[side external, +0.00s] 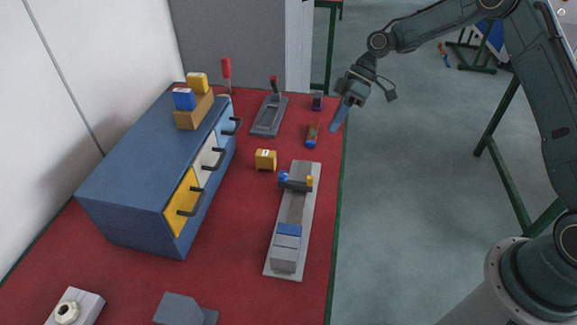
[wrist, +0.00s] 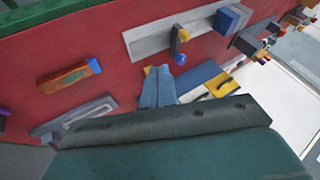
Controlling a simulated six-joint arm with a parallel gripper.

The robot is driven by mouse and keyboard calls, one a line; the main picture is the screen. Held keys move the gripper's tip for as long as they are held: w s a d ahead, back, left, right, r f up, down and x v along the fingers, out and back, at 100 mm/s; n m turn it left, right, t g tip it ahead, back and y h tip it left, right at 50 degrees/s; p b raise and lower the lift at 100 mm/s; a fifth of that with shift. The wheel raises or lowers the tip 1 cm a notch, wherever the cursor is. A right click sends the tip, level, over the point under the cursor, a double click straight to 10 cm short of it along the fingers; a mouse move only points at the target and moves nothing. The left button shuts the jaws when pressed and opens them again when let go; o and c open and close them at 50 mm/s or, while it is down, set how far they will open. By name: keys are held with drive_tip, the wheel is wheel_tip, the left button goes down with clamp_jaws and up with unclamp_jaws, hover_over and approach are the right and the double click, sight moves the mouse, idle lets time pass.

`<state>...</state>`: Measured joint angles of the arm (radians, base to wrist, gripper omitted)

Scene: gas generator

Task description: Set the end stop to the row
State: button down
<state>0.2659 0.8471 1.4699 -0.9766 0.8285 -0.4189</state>
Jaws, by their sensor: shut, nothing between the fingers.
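A grey rail (side external: 297,210) lies on the red table. A row of blocks, one blue (side external: 289,229) and others grey (side external: 286,252), sits at the near end, with bare rail between row and stop. The wrist view shows the rail (wrist: 145,42), the stop (wrist: 175,40) and a blue block (wrist: 227,20). My gripper (side external: 336,125) is shut and empty above the table's right edge, beyond and right of the stop. Its fingers (wrist: 157,72) partly hide a yellow block.
A blue cabinet (side external: 130,185) with open-handled drawers stands left, blocks on top. A yellow cube (side external: 265,160) sits between cabinet and rail. A red-and-blue piece (side external: 312,135) and a grey lever device (side external: 269,115) lie farther back.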

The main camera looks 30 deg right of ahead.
drive_tip(key=x, duration=0.9)
drive_tip(key=shift+s+a+f, duration=0.1)
drive_tip(key=shift+a+f, duration=0.05)
drive_tip(key=shift+f, duration=0.05)
drive_tip(key=shift+s+a+r, duration=0.2)
drive_tip(key=shift+s+a, duration=0.15)
drive_tip(key=shift+s, duration=0.05)
drive_tip(key=shift+s+a, duration=0.95)
drive_tip(key=s+a, duration=0.9)
drive_tip(key=shift+w+d, duration=0.1)
